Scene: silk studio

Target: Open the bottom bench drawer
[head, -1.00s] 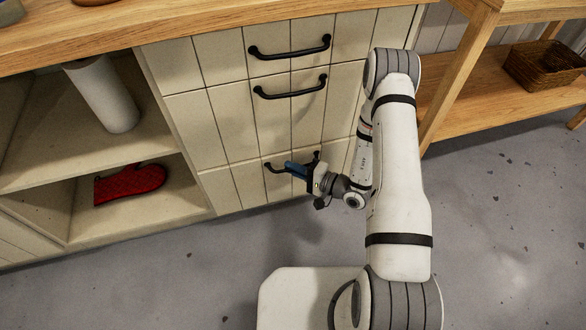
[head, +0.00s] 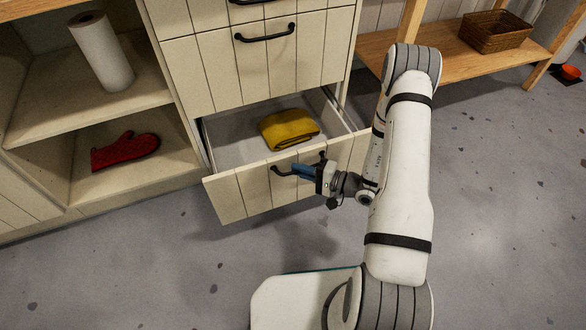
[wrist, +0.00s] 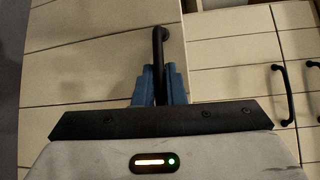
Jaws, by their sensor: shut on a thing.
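The bottom bench drawer (head: 237,197) stands pulled out from the cream plank-fronted bench in the head view. A folded yellow cloth (head: 289,129) lies inside it. My gripper (head: 297,170) is at the drawer's front, its blue fingers shut on the black bar handle (head: 280,171). In the wrist view the handle (wrist: 159,45) runs between the two blue fingertips (wrist: 159,86). Part of the handle is hidden behind the fingers and gripper body.
The drawer above is shut, with a black handle (head: 265,33). Open shelves at left hold a paper roll (head: 101,52) and a red oven mitt (head: 125,150). A wooden rack with a wicker basket (head: 495,31) stands at right. Grey floor in front is clear.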

